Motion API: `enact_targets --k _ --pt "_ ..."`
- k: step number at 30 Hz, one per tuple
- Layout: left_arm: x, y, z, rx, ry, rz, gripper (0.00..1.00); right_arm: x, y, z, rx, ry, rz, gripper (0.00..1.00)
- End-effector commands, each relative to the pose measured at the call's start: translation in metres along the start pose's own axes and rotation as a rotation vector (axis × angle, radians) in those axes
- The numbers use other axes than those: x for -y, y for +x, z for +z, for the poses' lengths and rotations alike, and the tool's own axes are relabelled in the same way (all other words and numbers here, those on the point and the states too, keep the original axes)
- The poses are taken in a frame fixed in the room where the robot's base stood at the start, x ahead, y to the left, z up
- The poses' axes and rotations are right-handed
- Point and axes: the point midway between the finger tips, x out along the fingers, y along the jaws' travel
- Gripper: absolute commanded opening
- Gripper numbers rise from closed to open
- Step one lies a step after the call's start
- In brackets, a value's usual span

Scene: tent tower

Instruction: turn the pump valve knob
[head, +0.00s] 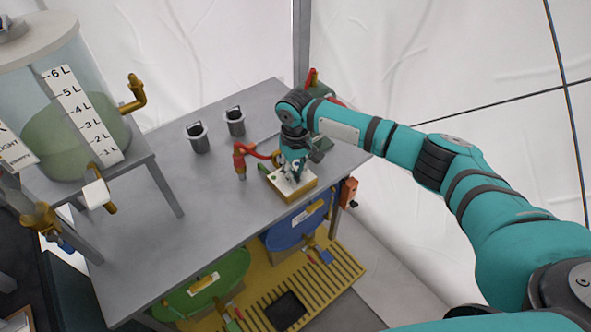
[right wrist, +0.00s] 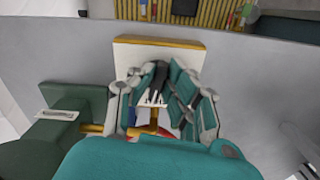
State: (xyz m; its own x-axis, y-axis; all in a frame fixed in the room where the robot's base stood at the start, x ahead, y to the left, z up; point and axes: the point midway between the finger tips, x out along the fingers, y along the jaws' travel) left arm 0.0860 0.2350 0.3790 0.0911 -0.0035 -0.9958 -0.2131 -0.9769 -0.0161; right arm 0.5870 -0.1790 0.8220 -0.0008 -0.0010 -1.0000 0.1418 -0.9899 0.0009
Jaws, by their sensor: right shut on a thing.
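The pump box (head: 300,190), white-topped with yellow sides, sits near the table's right front edge. It also shows in the right wrist view (right wrist: 130,58). My right gripper (head: 297,171) reaches down onto the top of this box. In the right wrist view its teal and grey fingers (right wrist: 158,105) are closed around a small dark part, which I take to be the valve knob (right wrist: 158,76). The fingers hide most of the knob, so its turn angle cannot be read. My left gripper is not in view.
A red-handled hose fitting (head: 240,160) and two grey cups (head: 198,138) stand left of the box on the grey table (head: 180,255). A clear tank with a litre scale (head: 85,112) stands at the left. Blue and green drums are below.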

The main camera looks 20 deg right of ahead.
Motion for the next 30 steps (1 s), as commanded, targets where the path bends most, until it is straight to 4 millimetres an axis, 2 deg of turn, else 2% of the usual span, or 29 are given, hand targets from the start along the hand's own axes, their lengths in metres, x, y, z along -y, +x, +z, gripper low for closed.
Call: enact_targets --k 8,18,30 --pt "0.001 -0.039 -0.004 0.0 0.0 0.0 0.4 0.003 -0.007 0.001 0.003 0.163 -0.003 0.0" --pt "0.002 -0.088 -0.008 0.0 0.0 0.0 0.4 0.005 -0.007 0.0 0.005 0.479 -0.003 0.0" --pt "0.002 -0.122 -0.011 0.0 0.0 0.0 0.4 0.007 -0.004 -0.003 0.001 0.818 -0.002 0.0"
